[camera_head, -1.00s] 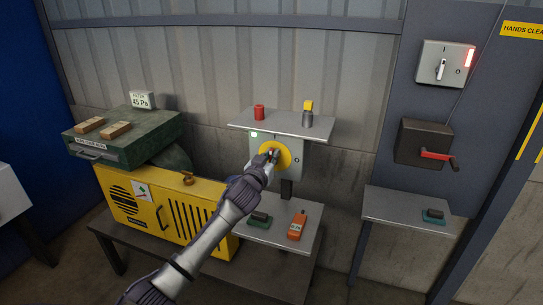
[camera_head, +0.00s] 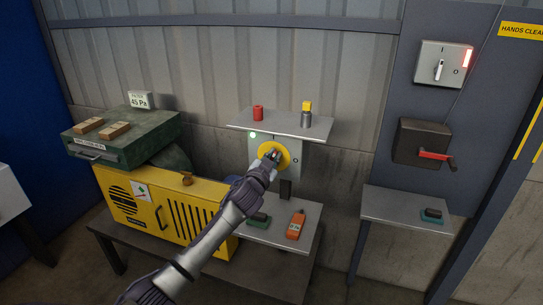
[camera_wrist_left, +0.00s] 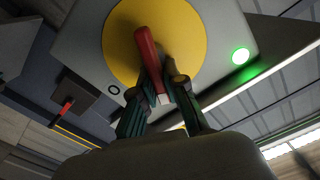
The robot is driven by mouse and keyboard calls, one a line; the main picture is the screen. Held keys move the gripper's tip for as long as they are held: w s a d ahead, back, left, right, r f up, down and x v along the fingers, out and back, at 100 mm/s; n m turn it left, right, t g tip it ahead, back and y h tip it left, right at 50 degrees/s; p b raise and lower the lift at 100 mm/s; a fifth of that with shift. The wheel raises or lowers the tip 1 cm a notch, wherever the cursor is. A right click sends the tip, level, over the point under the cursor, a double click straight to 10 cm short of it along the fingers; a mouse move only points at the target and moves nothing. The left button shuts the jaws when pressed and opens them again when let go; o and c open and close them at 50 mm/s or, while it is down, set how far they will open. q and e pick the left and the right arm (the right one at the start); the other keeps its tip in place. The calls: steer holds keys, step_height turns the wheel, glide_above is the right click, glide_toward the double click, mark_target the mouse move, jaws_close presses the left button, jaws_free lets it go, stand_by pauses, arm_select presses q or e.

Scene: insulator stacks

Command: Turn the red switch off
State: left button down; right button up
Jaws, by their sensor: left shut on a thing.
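The red switch handle (camera_wrist_left: 146,48) is on a round yellow plate (camera_wrist_left: 118,35) in the left wrist view. The yellow plate also shows on a grey switch box (camera_head: 289,167) below a shelf in the head view. My left gripper (camera_head: 272,155) is at the plate. In the left wrist view its two fingers (camera_wrist_left: 161,88) are on both sides of the red handle and shut on it. In the head view the gripper mostly hides the handle. An "O" mark is beside the plate. A green lamp (camera_wrist_left: 240,56) on the box is lit. My right gripper is not in view.
A shelf (camera_head: 275,122) above the box holds a red can (camera_head: 258,113) and a yellow-topped object (camera_head: 306,113). A lower table (camera_head: 270,234) holds an orange device (camera_head: 296,225). A yellow machine (camera_head: 165,210) stands left; a red-handled crank box (camera_head: 420,142) is right.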

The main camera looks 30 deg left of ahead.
arm_select(q)
steer(key=m, duration=0.4)
steer(key=f+m, duration=0.1)
steer(key=m, duration=0.3)
steer(key=d+f+m+p, duration=0.1)
steer(key=m, duration=0.3)
steer(key=shift+w+m, duration=0.1)
steer(key=shift+m, duration=0.3)
stand_by(0.3)
steer(key=c, duration=1.2)
jaws_free()
steer(key=shift+d, duration=0.1)
steer(key=v, duration=1.2)
steer(key=shift+f, duration=0.15)
